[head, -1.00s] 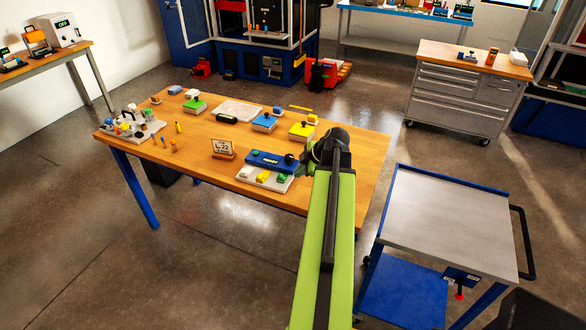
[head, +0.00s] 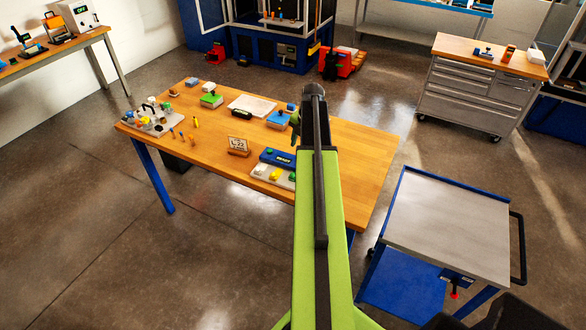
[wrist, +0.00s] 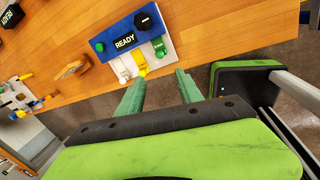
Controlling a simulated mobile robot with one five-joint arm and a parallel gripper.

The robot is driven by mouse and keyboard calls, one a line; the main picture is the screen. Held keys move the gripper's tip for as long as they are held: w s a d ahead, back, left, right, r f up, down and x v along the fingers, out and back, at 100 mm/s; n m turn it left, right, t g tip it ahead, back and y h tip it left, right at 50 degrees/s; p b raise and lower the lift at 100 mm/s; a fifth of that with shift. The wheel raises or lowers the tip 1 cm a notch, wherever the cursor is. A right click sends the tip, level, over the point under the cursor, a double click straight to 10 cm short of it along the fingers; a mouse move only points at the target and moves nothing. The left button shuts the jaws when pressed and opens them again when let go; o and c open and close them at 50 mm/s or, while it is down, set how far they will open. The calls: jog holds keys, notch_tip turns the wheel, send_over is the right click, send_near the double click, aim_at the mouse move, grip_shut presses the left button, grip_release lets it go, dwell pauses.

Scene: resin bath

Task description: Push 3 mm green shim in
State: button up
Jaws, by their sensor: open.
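A blue-and-white fixture (head: 262,172) lies at the near edge of the wooden table; its blue top reads READY and carries a black knob in the wrist view (wrist: 147,20). A small green piece with a white label (wrist: 159,48) sits at its edge, perhaps the 3 mm green shim; the label is too small to read. A yellow piece (wrist: 141,66) is beside it. My gripper (wrist: 160,80) is open and empty, its two green fingers apart just off the fixture's near edge. In the head view my arm hides part of the table.
A blue-framed cart (head: 450,225) stands right of the table. A drawer cabinet (head: 470,90) is behind it. Floor is open at left front.

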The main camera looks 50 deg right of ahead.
aim_at(293, 174)
jog(key=w+f+b, duration=0.1)
jog(key=f+b, duration=0.4)
jog(key=w+f+b, duration=0.1)
jog(key=f+b, duration=0.5)
jog(key=w+f+b, duration=0.1)
jog(key=f+b, duration=0.5)
jog(key=shift+w+a+f, duration=0.15)
jog(key=shift+f, duration=0.05)
jog(key=shift+r, duration=0.15)
jog(key=shift+c, duration=0.4)
jog(key=c, duration=0.7)
grip_shut()
jog(key=shift+w, duration=0.1)
